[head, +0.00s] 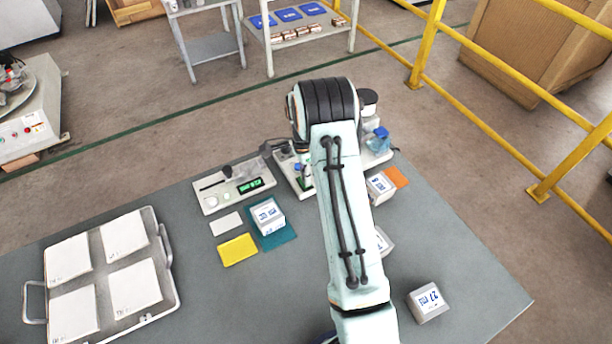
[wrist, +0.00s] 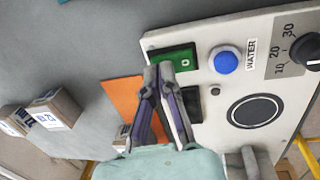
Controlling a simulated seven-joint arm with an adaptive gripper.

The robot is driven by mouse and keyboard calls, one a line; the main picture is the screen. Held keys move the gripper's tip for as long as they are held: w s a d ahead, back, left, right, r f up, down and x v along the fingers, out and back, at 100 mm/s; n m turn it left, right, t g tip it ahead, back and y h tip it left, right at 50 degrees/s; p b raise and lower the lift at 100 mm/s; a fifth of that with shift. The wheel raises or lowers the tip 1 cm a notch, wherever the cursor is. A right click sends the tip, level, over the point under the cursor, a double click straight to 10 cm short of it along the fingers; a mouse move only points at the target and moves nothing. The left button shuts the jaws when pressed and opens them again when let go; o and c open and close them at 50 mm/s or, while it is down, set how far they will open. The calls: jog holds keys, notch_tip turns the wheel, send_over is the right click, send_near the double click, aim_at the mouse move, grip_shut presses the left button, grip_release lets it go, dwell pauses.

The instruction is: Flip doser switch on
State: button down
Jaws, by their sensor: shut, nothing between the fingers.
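The doser (wrist: 220,90) fills the right of the wrist view, with a pale panel marked WATER. It has a green display (wrist: 178,62), a blue button (wrist: 226,61), a black dial (wrist: 306,50) and a dark round opening (wrist: 254,110). A small black part (wrist: 193,104), possibly the switch, is partly hidden by my gripper; its position cannot be told. My gripper (wrist: 158,72) is shut and empty, its tips over the panel edge by the display; contact cannot be told. In the head view my arm hides the gripper and much of the doser (head: 284,163).
An orange card (wrist: 121,96) lies beside the doser, with small boxes (wrist: 55,108) farther left. In the head view, another device with a green display (head: 218,190) stands left of the doser. A tile tray (head: 170,277) is at far left. Yellow rails (head: 480,62) stand behind the table.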

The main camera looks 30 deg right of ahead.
jog(key=shift+f, duration=0.1)
jog(key=shift+s+f, duration=0.15)
jog(key=shift+f, duration=0.1)
dwell(0.3)
jog(key=shift+w+r, duration=0.25)
jog(key=shift+w, duration=0.6)
jog(key=shift+r, duration=0.1)
notch_tip(320, 180, up, 14)
